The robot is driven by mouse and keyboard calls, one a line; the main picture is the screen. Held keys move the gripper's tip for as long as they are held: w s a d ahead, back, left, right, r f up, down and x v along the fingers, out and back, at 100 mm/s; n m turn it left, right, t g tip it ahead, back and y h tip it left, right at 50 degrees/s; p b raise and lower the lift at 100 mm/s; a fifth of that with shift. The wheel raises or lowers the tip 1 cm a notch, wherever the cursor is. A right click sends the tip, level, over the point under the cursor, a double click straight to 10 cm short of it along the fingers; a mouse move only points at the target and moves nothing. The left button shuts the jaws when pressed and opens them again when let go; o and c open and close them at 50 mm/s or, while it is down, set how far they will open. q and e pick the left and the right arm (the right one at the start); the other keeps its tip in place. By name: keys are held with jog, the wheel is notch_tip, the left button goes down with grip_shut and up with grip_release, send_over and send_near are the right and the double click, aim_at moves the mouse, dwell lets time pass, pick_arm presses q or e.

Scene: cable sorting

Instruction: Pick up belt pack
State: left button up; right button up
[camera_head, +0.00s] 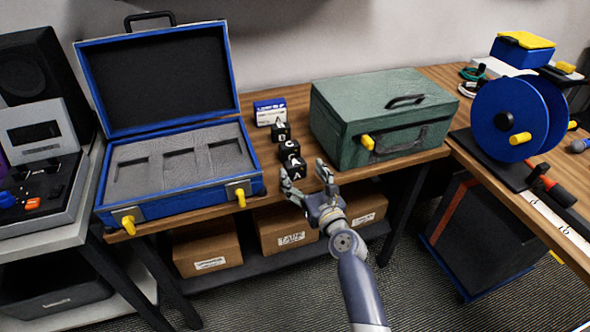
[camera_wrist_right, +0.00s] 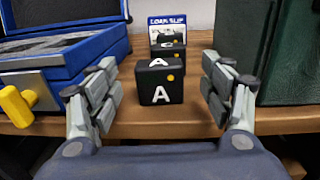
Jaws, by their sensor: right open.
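Black belt packs stand in a row on the wooden table between the blue case and the green box. My right gripper (camera_head: 305,174) is open and empty at the table's front edge. In the right wrist view its fingers (camera_wrist_right: 160,78) are spread left and right of the front pack, apart from it. My left gripper is out of view.
The open blue case (camera_head: 190,198) with grey foam is at left, the closed green box (camera_head: 345,130) at right. A blue cable reel (camera_head: 508,120) is on the right table. Cardboard boxes (camera_head: 207,250) sit below.

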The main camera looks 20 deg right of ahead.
aim_at(297, 167)
jog(key=shift+w+a+f, duration=0.1)
jog(key=shift+w+a, duration=0.05)
jog(key=shift+w, duration=1.2)
jog(key=shift+w+a, duration=0.15)
jog(key=shift+w, duration=1.15)
jog(key=shift+c, duration=0.5)
jog(key=c, duration=1.2)
